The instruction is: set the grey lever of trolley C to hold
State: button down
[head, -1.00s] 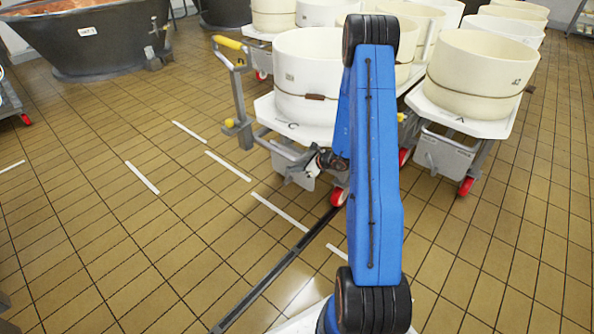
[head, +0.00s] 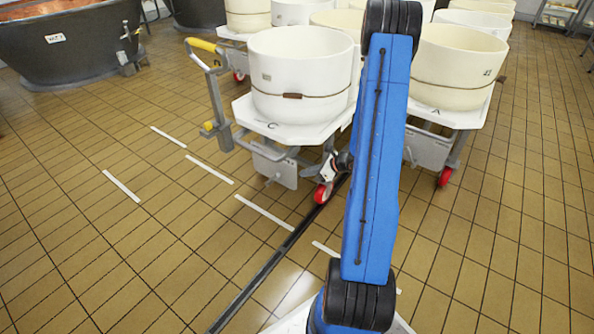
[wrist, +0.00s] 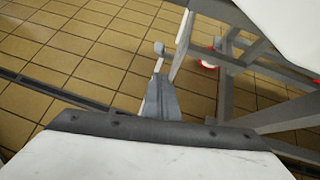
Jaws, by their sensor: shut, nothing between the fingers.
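Trolley C (head: 243,112) stands in the upper middle of the head view, its white top marked C and carrying a cream tub. In the wrist view a thin grey lever with a rounded knob (wrist: 159,48) rises beside the trolley's grey frame. My gripper (wrist: 160,80) is shut and empty, its fingertips close to the lower part of the lever. I cannot tell whether they touch. In the head view my gripper (head: 328,168) is small, low at the trolley's near side, just above a red wheel. The lever cannot be made out there, and its marked positions do not show.
Trolley A (head: 428,112) with its tub stands to the right, partly behind my arm. More tubs crowd behind. A dark vat (head: 70,45) is at the upper left. A dark floor channel (head: 270,262) and white floor marks cross the tiles. Floor at left and front is open.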

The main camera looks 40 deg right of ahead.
jog(key=shift+s+d, duration=0.5)
jog(key=shift+s, duration=0.4)
jog(key=s+a+r+n+g+y, duration=0.1)
jog(key=s+a+r+n+g, duration=0.25)
jog(key=a+r+n, duration=0.65)
jog(key=s+a+r+n+g+y, duration=0.15)
jog(key=s+a+r+n, duration=0.4)
jog(key=a+r, duration=0.85)
jog(key=s+a+r+n+h, duration=0.1)
jog(key=s+r+n+h, duration=0.1)
jog(key=s+r+n, duration=0.2)
jog(key=s+a+r+n+h, duration=0.1)
jog(key=s+r+n+h, duration=0.2)
jog(key=s, duration=0.6)
jog(key=s+a+r+n+h, duration=0.1)
jog(key=s+r+n+h, duration=0.1)
jog(key=s+r+n, duration=0.3)
jog(key=shift+s+a+n+h, duration=0.35)
jog(key=shift+s+n, duration=0.6)
jog(key=shift+s, duration=0.25)
jog(key=c, duration=1.9)
grip_release()
jog(key=shift+s+d+t, duration=0.1)
jog(key=shift+d+t, duration=0.1)
jog(key=shift+t, duration=0.1)
